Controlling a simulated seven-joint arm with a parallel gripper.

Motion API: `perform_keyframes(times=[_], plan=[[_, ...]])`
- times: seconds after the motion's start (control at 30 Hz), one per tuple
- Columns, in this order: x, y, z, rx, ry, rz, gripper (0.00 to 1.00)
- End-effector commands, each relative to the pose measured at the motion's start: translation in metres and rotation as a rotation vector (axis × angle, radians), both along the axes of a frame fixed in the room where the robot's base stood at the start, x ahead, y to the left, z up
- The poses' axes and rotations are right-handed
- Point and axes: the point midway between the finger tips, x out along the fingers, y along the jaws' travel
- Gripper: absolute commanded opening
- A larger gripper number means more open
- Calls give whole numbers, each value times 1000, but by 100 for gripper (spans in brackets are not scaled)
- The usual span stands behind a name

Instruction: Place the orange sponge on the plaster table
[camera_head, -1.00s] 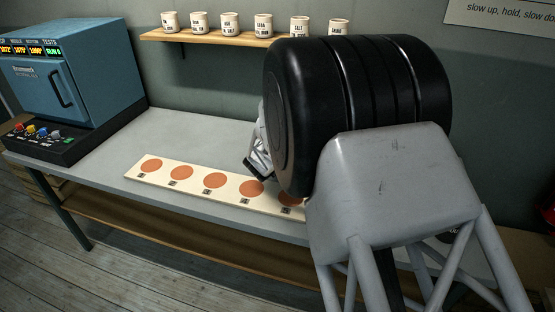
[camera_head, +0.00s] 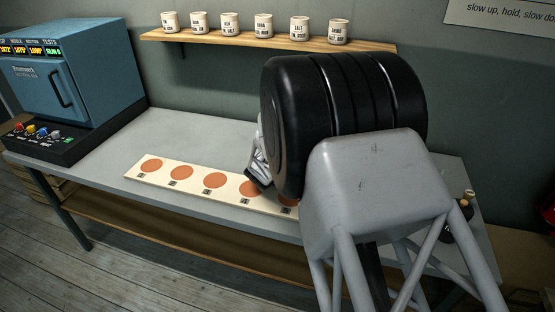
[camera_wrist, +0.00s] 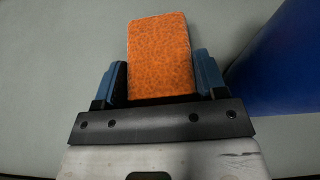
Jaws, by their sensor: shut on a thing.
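The orange sponge (camera_wrist: 160,50) is a rectangular block between the two blue fingers of my gripper (camera_wrist: 161,78) in the wrist view. My gripper is shut on it, and the sponge sticks out past the fingertips. In the head view my gripper (camera_head: 257,165) shows only partly at the left of my arm, over the grey table (camera_head: 200,130). The sponge is hidden there behind my arm. A plain grey surface (camera_wrist: 60,50) lies beyond the sponge in the wrist view; I cannot tell the gap between them.
A blue object (camera_wrist: 290,60) stands right of my gripper in the wrist view. On the table are a board (camera_head: 195,187) with orange discs and a blue kiln (camera_head: 75,80) at left. A shelf (camera_head: 220,39) holds several labelled cups. The table's back left is clear.

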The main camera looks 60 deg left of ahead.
Motion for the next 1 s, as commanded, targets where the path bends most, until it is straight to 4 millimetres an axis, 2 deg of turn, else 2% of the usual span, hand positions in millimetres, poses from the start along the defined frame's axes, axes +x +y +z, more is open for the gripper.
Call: perform_keyframes(times=[0.07,0.1,0.27,0.7,1.0], plan=[[0,0,-2,0,0,0,43],[0,0,-2,0,0,0,68],[0,0,-2,0,0,0,91],[-1,-1,2,-1,1,0,91],[-13,-12,10,0,0,0,91]])
